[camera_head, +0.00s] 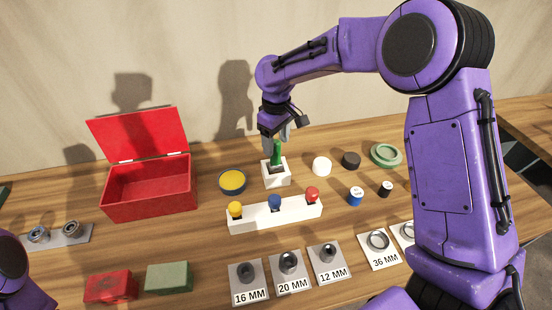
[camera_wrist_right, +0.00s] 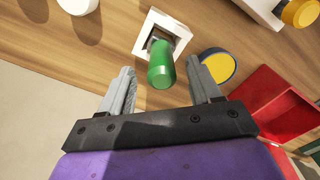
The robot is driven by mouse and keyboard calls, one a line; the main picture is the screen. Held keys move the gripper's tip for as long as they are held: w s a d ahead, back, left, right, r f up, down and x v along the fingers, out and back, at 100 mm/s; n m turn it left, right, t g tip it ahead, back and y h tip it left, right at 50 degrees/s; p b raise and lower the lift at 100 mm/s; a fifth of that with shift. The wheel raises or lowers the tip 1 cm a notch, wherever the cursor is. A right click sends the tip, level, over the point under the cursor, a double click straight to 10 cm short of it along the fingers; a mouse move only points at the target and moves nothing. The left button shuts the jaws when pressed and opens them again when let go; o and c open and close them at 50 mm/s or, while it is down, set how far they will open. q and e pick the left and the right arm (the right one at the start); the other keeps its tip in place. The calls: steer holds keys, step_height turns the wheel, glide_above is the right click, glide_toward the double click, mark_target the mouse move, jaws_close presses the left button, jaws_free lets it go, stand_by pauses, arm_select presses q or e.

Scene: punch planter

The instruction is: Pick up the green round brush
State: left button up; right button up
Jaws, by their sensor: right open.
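The green round brush (camera_head: 277,152) stands upright in a white square holder (camera_head: 283,181) on the wooden table. In the right wrist view its green handle (camera_wrist_right: 161,66) points toward the camera from the dark opening of the white holder (camera_wrist_right: 178,28). My right gripper (camera_head: 277,137) is over the holder, pointing down at the brush. In the wrist view its two grey fingers (camera_wrist_right: 161,72) are apart, one on each side of the handle, with gaps on both sides. Whether the fingertips reach down past the handle's top is hard to tell. My left gripper is out of view.
A yellow-topped round tin (camera_head: 232,181) and an open red box (camera_head: 150,190) stand left of the holder. A white rack (camera_head: 260,217) with yellow, blue and red knobs is in front. White (camera_head: 321,165) and dark round pieces (camera_head: 351,160) are to the right.

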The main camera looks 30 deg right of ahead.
mark_target(276, 153)
step_height(276, 153, down, 4)
steer(key=shift+a+f+p, duration=0.1)
steer(key=shift+f+p, duration=0.1)
steer(key=shift+p, duration=0.5)
steer(key=shift+s+f, duration=0.1)
steer(key=shift+f, duration=0.35)
steer(key=c, duration=1.1)
steer(key=shift+r, duration=0.15)
step_height(276, 153, up, 10)
steer(key=shift+f+b, duration=0.1)
steer(key=shift+b, duration=0.7)
